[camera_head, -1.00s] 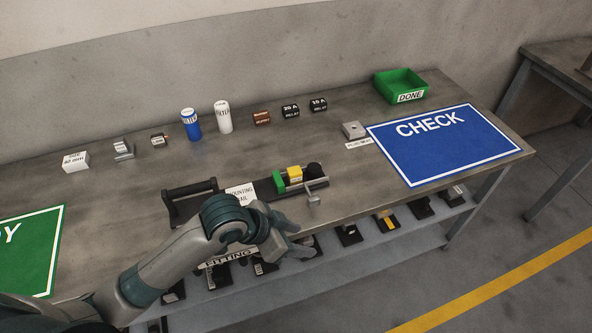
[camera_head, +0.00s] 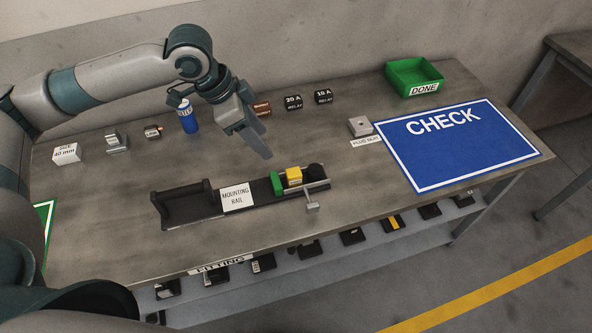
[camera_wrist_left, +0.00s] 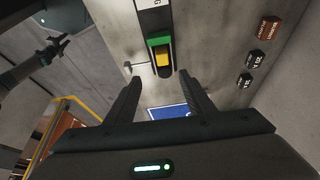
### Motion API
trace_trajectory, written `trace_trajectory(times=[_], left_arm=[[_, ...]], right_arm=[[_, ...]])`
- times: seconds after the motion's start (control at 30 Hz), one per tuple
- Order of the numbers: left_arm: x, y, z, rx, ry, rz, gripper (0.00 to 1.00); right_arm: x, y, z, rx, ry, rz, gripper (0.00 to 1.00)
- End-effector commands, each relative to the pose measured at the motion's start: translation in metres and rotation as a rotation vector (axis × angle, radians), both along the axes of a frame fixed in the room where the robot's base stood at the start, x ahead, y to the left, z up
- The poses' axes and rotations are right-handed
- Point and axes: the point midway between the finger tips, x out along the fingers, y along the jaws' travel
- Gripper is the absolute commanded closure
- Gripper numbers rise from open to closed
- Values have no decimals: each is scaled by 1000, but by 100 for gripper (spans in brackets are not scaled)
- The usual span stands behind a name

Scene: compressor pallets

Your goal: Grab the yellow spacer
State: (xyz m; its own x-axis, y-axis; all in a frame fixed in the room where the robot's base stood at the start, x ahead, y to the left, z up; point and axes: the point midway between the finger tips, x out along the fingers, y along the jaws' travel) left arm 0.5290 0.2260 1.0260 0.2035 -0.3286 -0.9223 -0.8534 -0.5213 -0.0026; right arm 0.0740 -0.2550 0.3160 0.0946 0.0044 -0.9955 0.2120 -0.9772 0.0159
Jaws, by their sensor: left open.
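The yellow spacer (camera_head: 294,176) is a small block on the mounting rail (camera_head: 207,208), between a green block (camera_head: 277,184) and the black end piece (camera_head: 315,172). It also shows in the left wrist view (camera_wrist_left: 162,58), beyond the fingers. My left gripper (camera_head: 255,143) is open and empty, raised above the table behind the rail, apart from the spacer. In the left wrist view its two fingers (camera_wrist_left: 160,95) stand wide apart with nothing between them.
A metal clamp lever (camera_head: 313,206) sticks out at the rail's front right. Behind stand a blue can (camera_head: 188,117), a brown block (camera_head: 262,108) and two black relays (camera_head: 293,102). The blue CHECK mat (camera_head: 455,146) and green DONE bin (camera_head: 414,77) are at right.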

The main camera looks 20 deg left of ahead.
Motion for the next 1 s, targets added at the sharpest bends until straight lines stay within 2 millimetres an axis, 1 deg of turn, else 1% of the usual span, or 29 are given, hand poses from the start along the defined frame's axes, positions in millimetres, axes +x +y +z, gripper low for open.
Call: trace_trajectory(times=[0.03, 0.13, 0.43, 0.57, 0.67, 0.77, 1.0], left_arm=[[1, 4, 3, 3, 1, 7, 52], [1, 6, 6, 2, 6, 10, 52], [1, 6, 6, 2, 6, 10, 52], [1, 4, 2, 2, 7, 10, 52], [3, 2, -5, 3, 9, 10, 52], [5, -3, -17, 2, 10, 9, 52], [14, -17, -56, 2, 10, 9, 52]], right_arm=[[-4, -1, -1, -1, 4, 1, 69], [-7, -1, -2, -1, 5, 1, 69], [-7, -1, -2, -1, 4, 1, 69], [-7, -1, -1, -1, 4, 1, 69], [-7, -1, 1, -1, 4, 1, 69], [-7, -1, 5, -1, 5, 1, 69], [-7, -1, 15, -1, 4, 1, 69]])
